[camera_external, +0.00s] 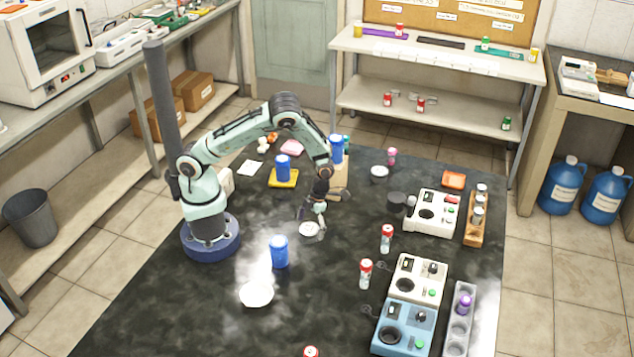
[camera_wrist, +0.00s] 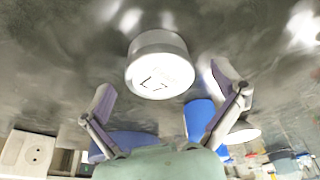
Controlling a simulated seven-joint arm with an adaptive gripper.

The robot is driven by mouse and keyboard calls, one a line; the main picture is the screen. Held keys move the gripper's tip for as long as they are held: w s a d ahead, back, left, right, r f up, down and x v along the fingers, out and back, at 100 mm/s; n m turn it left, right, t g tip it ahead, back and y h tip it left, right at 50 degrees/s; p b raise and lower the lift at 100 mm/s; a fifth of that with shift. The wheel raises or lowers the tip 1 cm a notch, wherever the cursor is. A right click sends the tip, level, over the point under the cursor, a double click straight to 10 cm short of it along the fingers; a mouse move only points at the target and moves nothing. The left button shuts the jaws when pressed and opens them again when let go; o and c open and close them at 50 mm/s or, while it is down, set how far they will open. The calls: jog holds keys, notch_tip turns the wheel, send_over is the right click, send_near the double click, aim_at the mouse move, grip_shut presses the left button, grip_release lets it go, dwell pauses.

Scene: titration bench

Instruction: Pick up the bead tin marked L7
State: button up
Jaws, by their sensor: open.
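The bead tin marked L7 (camera_wrist: 160,72) is a short round grey tin with a pale top, and the dark "L7" reads on that top in the wrist view. In the external view a small white round tin (camera_external: 309,230), which appears to be the same one, stands on the dark bench top just below my gripper (camera_external: 313,212). In the wrist view my gripper (camera_wrist: 163,92) has its two fingers spread wide with nothing between them. The tin shows beyond the fingertips, roughly centred between them and apart from them.
A blue-bodied container (camera_external: 279,251) and a white round dish (camera_external: 257,294) stand nearer the camera. Red-capped bottles (camera_external: 387,238) and white instruments (camera_external: 432,213) stand to the right. Another blue container (camera_external: 283,168) is on a yellow base behind. Bare bench surrounds the tin.

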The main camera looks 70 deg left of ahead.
jog(key=shift+s+f, duration=0.1)
jog(key=shift+f, duration=0.15)
jog(key=c, duration=1.2)
jog(key=shift+r, duration=0.1)
jog(key=shift+c, duration=0.3)
